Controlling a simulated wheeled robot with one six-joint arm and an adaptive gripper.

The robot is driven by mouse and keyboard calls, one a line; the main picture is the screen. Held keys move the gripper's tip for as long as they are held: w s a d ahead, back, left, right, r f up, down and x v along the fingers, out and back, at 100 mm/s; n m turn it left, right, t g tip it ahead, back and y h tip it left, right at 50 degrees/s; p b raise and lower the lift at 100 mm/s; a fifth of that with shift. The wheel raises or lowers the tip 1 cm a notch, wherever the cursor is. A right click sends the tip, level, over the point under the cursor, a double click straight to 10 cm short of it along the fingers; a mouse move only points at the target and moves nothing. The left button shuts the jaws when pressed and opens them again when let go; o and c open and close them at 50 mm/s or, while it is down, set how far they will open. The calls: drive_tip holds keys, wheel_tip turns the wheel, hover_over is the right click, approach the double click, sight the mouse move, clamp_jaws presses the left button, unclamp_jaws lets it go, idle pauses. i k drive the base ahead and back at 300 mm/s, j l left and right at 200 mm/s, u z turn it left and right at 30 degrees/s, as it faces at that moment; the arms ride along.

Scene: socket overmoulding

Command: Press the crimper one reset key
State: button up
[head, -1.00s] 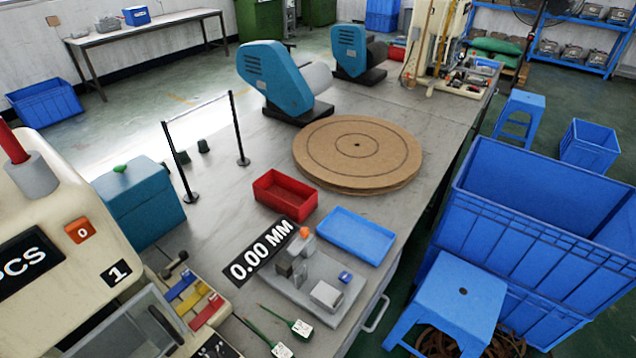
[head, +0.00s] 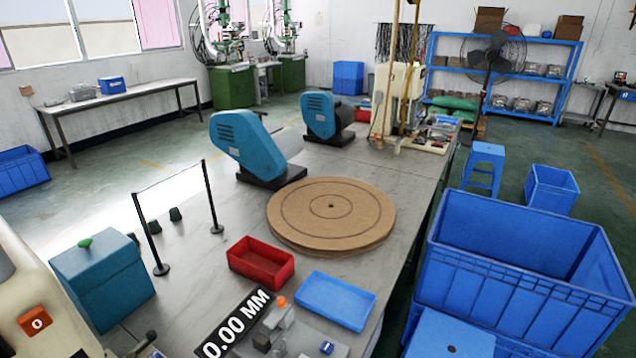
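A cream machine stands at the lower left in the head view, cut off by the frame edge. It carries an orange-red key (head: 37,321) marked "0"; I cannot tell whether this is the crimper one reset key. The machine body (head: 25,270) shows only in part, and its front is out of frame. My gripper is not in view.
A long grey bench (head: 205,225) holds a teal box (head: 100,280), a red tray (head: 262,265), a blue tray (head: 335,300), a round brown board (head: 330,215) and two blue machines. A large blue crate (head: 515,290) and stool (head: 450,335) stand on the floor at right.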

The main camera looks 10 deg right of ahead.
sight(36, 320)
drive_tip(key=j+u, duration=0.15)
drive_tip(key=u, duration=1.15)
